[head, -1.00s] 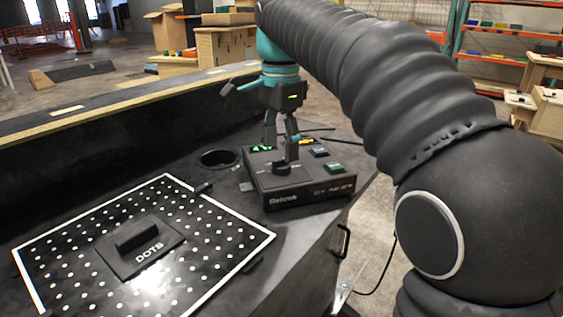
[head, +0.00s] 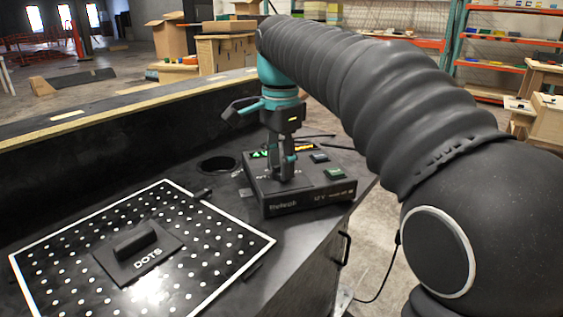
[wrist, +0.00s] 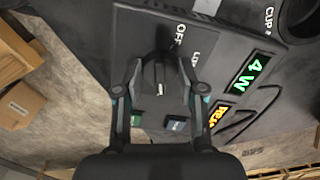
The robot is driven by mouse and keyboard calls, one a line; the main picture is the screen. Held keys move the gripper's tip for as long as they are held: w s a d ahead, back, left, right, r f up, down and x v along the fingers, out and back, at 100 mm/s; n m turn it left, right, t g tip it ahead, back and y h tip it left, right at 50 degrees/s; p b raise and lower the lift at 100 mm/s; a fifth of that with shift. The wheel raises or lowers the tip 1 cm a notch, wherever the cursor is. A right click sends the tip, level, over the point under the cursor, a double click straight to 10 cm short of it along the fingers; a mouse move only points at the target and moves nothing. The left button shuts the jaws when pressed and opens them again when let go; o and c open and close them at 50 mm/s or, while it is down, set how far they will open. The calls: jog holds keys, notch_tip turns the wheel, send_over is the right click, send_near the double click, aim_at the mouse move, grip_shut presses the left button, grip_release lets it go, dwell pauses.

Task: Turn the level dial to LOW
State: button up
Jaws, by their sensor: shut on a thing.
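The black console box (head: 310,197) stands on the dark bench. My gripper (head: 281,172) points down onto its top and hides most of the level dial there. In the wrist view, the black dial (wrist: 158,72) sits between the fingers of my gripper (wrist: 161,78), which are shut on it. A small white mark shows on the dial, toward the bottom of that view. White lettering OFF (wrist: 180,35) and part of LOW (wrist: 195,58) show beside it; a finger covers some of it. The green display (wrist: 252,72) reads 4 W.
An amber display (wrist: 219,116) and green and blue buttons (head: 335,174) are on the console. A round cup hole (head: 217,163) is behind it to the left. A white-bordered dotted board (head: 70,250) with a DOTS block (head: 138,251) lies at left.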

jog(key=shift+s+n+p, duration=0.1)
jog(key=shift+n+p, duration=0.2)
jog(key=n+p, duration=0.1)
jog(key=n, duration=0.1)
jog(key=shift+n+p, duration=0.3)
jog(key=shift+n, duration=0.1)
jog(key=n, duration=0.6)
jog(key=shift+d+f, duration=0.1)
jog(key=n, duration=0.5)
jog(key=shift+n, duration=0.3)
jog(key=n, duration=0.4)
jog(key=shift+d+n, duration=0.1)
jog(key=shift+n, duration=0.2)
jog(key=o, duration=1.1)
